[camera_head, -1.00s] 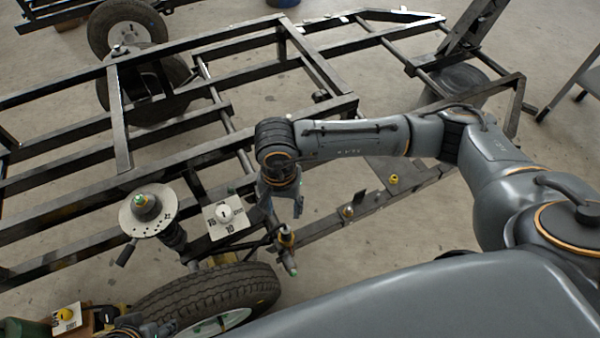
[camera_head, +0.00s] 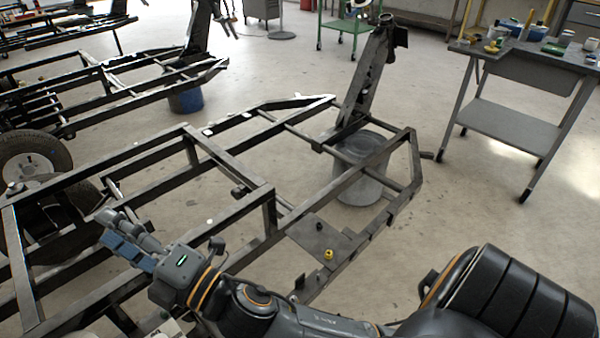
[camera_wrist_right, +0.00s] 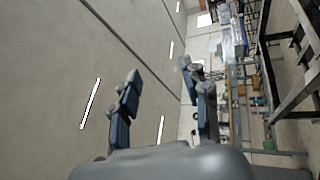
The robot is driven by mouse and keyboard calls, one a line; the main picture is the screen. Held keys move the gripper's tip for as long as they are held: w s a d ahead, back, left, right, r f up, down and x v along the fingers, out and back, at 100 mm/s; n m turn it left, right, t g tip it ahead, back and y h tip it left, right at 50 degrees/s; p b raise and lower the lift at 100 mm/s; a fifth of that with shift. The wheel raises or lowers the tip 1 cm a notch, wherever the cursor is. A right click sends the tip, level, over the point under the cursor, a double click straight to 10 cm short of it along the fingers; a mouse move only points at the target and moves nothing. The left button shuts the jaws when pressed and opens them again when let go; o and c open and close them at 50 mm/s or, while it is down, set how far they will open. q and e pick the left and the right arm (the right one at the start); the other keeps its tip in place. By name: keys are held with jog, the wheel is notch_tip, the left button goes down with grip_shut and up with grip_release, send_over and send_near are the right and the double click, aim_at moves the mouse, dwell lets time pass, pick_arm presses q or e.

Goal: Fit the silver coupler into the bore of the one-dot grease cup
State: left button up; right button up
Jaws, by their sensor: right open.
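I cannot make out the silver coupler or the one-dot grease cup in either current view. My right gripper (camera_head: 112,230) is open and empty at the left of the head view, raised over the black frame. Its blue-grey fingers are spread apart; in the right wrist view the gripper (camera_wrist_right: 168,85) has nothing between them. My left gripper is not in view.
The black trailer frame (camera_head: 228,212) fills the left and middle. A small yellow fitting (camera_head: 328,254) sits on its flat plate. A grey bucket (camera_head: 360,180) stands beneath the frame's end. A workbench (camera_head: 520,55) with jars stands at right, with open floor between.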

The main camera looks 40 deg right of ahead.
jog(key=s+d+f+m+g+h, duration=0.2)
jog(key=d+f+m+g+h, duration=0.25)
jog(key=d+f+m, duration=0.4)
jog(key=s+d+f+m+g+h, duration=0.25)
jog(key=d+f+m+h, duration=0.3)
jog(key=f, duration=0.55)
jog(key=s+d+f+m+g, duration=0.1)
jog(key=s+f+m+g, duration=0.2)
jog(key=s, duration=0.5)
jog(key=s+d+f+m+g, duration=0.1)
jog(key=s+f+m+g, duration=0.2)
jog(key=s+f+g, duration=0.3)
notch_tip(320, 180, down, 2)
jog(key=shift+s+d+f+y, duration=0.1)
jog(key=shift+s+d+y, duration=0.25)
jog(key=shift+s, duration=0.8)
